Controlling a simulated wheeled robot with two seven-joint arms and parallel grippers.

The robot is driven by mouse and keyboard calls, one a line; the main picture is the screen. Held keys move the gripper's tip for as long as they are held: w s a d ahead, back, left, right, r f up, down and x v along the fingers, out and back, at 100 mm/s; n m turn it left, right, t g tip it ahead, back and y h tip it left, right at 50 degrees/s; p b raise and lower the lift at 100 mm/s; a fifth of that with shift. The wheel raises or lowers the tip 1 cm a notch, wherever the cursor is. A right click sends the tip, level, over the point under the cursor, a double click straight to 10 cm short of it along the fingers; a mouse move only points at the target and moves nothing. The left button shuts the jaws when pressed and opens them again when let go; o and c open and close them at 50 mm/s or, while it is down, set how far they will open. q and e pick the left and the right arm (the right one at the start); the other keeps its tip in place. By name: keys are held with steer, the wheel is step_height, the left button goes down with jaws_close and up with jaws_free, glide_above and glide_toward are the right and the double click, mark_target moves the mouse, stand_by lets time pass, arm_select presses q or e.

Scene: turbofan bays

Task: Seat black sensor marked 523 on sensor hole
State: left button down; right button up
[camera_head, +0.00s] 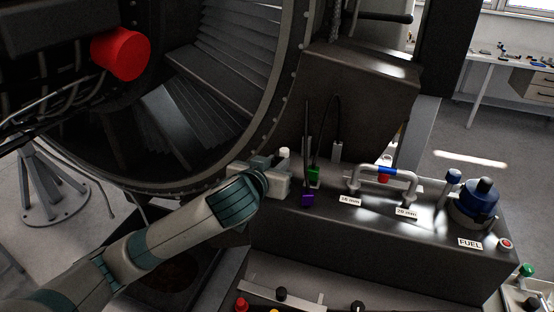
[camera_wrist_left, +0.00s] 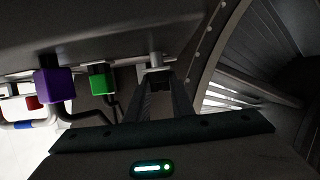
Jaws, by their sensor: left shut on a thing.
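My left gripper (camera_head: 280,172) is at the left end of the dark bench, beside the round engine casing. It is shut on a small pale grey part, which shows at the fingertips in the left wrist view (camera_wrist_left: 155,64). A pale round top (camera_head: 284,153) shows just beyond the gripper in the head view. I cannot read any 523 mark or make out a black sensor body. The sensor hole cannot be made out; the gripper and arm cover that end of the bench. My right gripper is not in view.
A purple connector (camera_head: 307,200) and a green connector (camera_head: 314,175) with dark cables stand close right of the gripper. Farther right are a pipe handle (camera_head: 385,172) and a blue fuel cap (camera_head: 480,200). The engine casing (camera_head: 282,100) curves close on the left.

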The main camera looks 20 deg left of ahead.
arm_select(q)
steer(key=shift+f, duration=1.05)
stand_by(0.9)
steer(key=c, duration=1.1)
jaws_free()
steer(key=shift+r+p, duration=2.2)
steer(key=shift+r, duration=0.15)
steer(key=shift+r+p, duration=0.5)
steer(key=shift+r, duration=0.65)
steer(key=shift+f, duration=0.1)
